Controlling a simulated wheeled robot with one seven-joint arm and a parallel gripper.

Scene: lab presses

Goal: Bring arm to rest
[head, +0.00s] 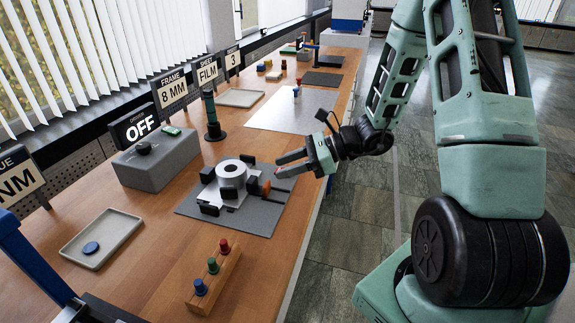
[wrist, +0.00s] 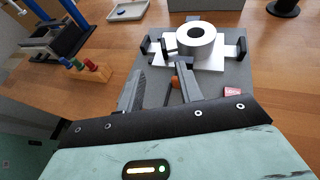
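My gripper (head: 292,162) hangs over the right side of the bench, at the edge of a grey mat (head: 257,219). Its two grey fingers are apart with nothing held between them; they also show in the wrist view (wrist: 162,92). Beyond the fingertips stands a light fixture with a white ring (head: 231,170) and black clamps on the mat. The ring shows in the wrist view (wrist: 196,38) too. A small orange-red knob (head: 266,187) sits on the fixture's near side, close to the fingers; I cannot tell whether they touch it.
A grey control box (head: 155,160) with an OFF sign stands behind the fixture. A wooden block with coloured pegs (head: 214,281) and a tray with a blue disc (head: 102,238) lie nearer. A blue-framed press (head: 30,255) is at lower left. Open floor lies right of the bench.

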